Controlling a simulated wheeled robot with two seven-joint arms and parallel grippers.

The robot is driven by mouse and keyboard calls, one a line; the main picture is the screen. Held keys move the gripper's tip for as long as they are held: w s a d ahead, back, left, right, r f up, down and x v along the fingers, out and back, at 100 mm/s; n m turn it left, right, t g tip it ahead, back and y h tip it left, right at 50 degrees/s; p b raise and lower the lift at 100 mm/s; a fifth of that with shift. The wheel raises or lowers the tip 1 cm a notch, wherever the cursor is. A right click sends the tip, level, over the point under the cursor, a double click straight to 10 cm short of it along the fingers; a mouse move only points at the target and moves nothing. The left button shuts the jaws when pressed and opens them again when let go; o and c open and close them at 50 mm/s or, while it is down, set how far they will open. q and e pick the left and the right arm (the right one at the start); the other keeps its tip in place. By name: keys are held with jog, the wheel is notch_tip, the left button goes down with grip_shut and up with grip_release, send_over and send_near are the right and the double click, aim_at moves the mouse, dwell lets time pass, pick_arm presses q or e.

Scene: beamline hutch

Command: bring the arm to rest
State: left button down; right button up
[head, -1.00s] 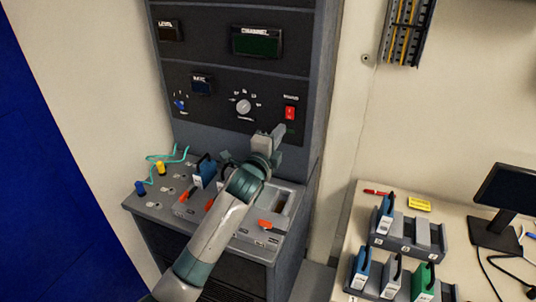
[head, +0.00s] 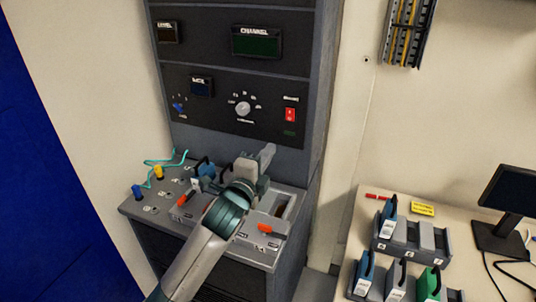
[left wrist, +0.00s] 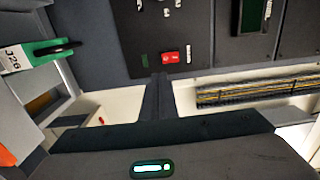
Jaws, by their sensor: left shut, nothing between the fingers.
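My left gripper (head: 267,156) is shut and empty in the head view. It is above the rack's sloping shelf (head: 150,209), in front of the lower control panel, below and left of the red switch (head: 290,115). My left arm reaches up to it from the bottom edge and covers part of the shelf. In the left wrist view the red switch (left wrist: 170,58) shows again, apart from the gripper. A green-handled module labelled J26 (left wrist: 38,55) is at the left of that view. My right gripper is not in view.
The shelf holds a blue-handled module (head: 206,170), orange levers (head: 267,229), and yellow and blue plugs on a teal cable. A bench (head: 350,235) at right bears racks of modules and a monitor (head: 508,197). A blue panel (head: 50,200) stands at left.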

pick_arm(q)
jog(key=s+a+f+n+g+y, duration=0.25)
jog(key=s+a+f+n, duration=0.25)
jog(key=s+f, duration=0.5)
jog(key=s+a+f+n+g+y, duration=0.1)
jog(key=s+a+f+n+g, duration=0.4)
jog(key=s+f, duration=0.5)
jog(key=s+a+f+n+g+y, duration=0.1)
jog(key=s+a+f+n+g, duration=0.2)
jog(key=s, duration=0.6)
jog(key=s+a+f+n+g, duration=0.1)
jog(key=s+a+f+n, duration=0.1)
jog(key=s+f+n, duration=0.5)
jog(key=s+a+f+g+y, duration=0.1)
jog(key=s+a+f+g, duration=0.15)
jog(key=s, duration=0.85)
notch_tip(320, 180, down, 31)
jog(key=g+b, duration=0.1)
jog(key=b, duration=0.1)
jog(key=s+a+f+b, duration=0.1)
jog(key=s+f, duration=0.8)
jog(key=s+a+f+g, duration=0.1)
jog(key=s+a+f, duration=0.1)
jog(key=s+f, duration=0.7)
jog(key=shift+s+a+f+m+b, duration=0.3)
jog(key=shift+f+m+b, duration=0.1)
jog(key=shift+f, duration=0.2)
